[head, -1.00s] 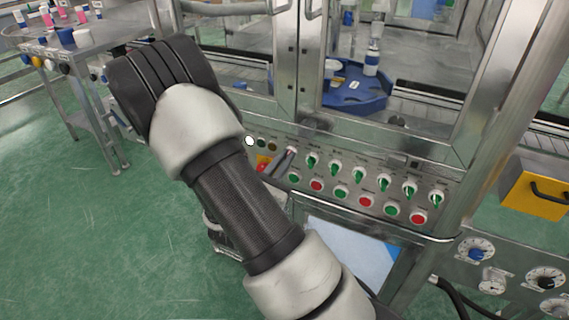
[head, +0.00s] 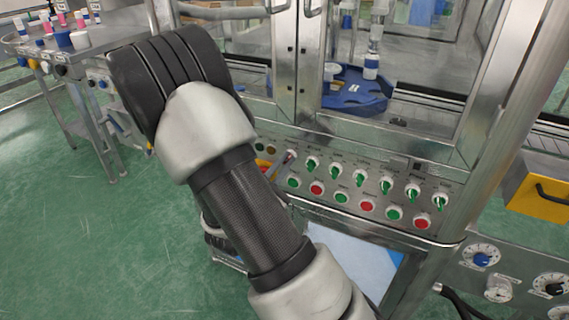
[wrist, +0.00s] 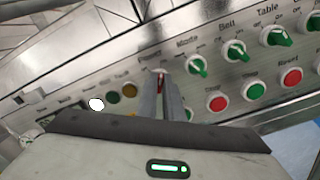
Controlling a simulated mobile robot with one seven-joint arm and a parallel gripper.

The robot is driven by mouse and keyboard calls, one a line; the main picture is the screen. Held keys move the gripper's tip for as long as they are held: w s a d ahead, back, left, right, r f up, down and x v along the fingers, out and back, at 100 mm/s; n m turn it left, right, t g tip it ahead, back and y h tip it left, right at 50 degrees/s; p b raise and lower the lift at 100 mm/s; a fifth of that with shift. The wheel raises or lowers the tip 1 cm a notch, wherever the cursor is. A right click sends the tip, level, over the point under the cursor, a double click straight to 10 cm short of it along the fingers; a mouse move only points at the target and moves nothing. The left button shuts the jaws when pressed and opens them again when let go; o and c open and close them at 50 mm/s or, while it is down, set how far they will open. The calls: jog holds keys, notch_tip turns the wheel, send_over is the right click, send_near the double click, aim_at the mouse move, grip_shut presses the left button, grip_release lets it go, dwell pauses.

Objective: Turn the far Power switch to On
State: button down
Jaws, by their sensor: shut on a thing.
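The Power switch (wrist: 159,84) is at the left end of the row of knobs on the sloping panel. In the wrist view a narrow strip of red shows between my gripper's two grey fingers (wrist: 161,80), under the Power label. My gripper is shut on this switch, and the fingers cover most of it. I cannot read which way it points. In the head view the switch end (head: 291,155) shows just past my forearm, which hides most of my gripper.
Green knobs labelled Mode (wrist: 197,66), Bell (wrist: 235,50) and Table (wrist: 277,36) continue to the right. Red and green push buttons (head: 317,188) lie below. A lit white lamp (wrist: 96,104) is left of the switch. Glass doors stand behind the panel.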

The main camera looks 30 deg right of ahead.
jog(key=shift+f, duration=0.15)
jog(key=c, duration=1.9)
grip_release()
jog(key=shift+a, duration=0.15)
jog(key=p+v, duration=0.2)
jog(key=v, duration=1.5)
jog(key=shift+s, duration=0.2)
